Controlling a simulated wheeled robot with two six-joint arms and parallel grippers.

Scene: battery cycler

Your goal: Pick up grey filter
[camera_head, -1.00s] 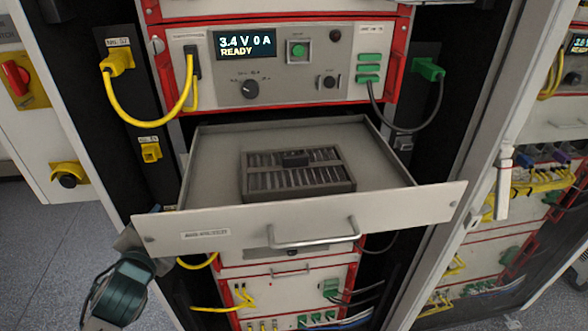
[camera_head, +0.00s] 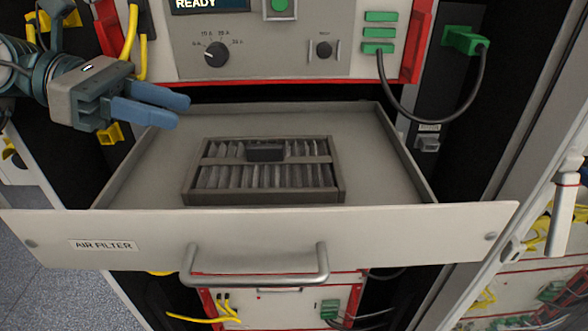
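The grey filter (camera_head: 265,176) is a dark grey rectangular frame with pale pleats and a small dark raised grip (camera_head: 266,152) at its middle. It lies flat in the pulled-out drawer (camera_head: 385,180), whose front carries the label AIR FILTER. My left gripper (camera_head: 184,112) is above the left rear part of the drawer, to the left of and apart from the filter. Its two blue fingers point right with a gap between them, and nothing shows between them. My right gripper is not in view.
The drawer's front panel (camera_head: 420,232) with its metal handle (camera_head: 255,278) stands in front of the filter. A control panel (camera_head: 282,50) with a knob is behind and above the drawer. A black cable (camera_head: 420,117) hangs at the right. The drawer floor around the filter is clear.

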